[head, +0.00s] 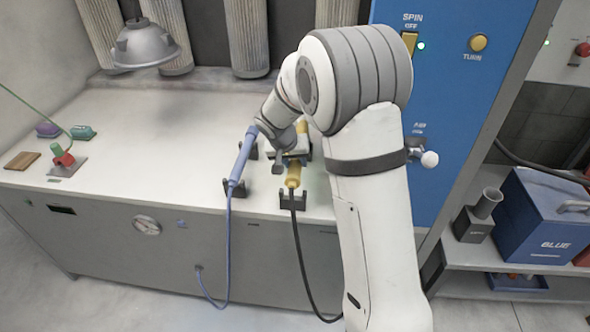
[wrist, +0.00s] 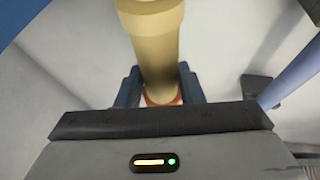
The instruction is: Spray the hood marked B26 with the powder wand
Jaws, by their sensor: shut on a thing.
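A yellow wand (head: 293,176) with a black hose lies in dark cradles on the bench top. My gripper (head: 287,158) is around its middle and shut on it; in the wrist view the yellow wand (wrist: 158,45) runs between the jaws. A lavender-blue wand (head: 241,160) with a blue hose rests in cradles just to the left. No label tells which is the powder wand. A grey metal hood (head: 143,46) hangs at the upper left, apart from the gripper. No B26 mark can be read on it.
The bench (head: 150,115) is clear in its middle. A red-and-green device (head: 63,157) and small coloured blocks are at its left end. A blue control panel (head: 455,100) stands right of my arm. A blue box (head: 545,215) sits on the right shelf.

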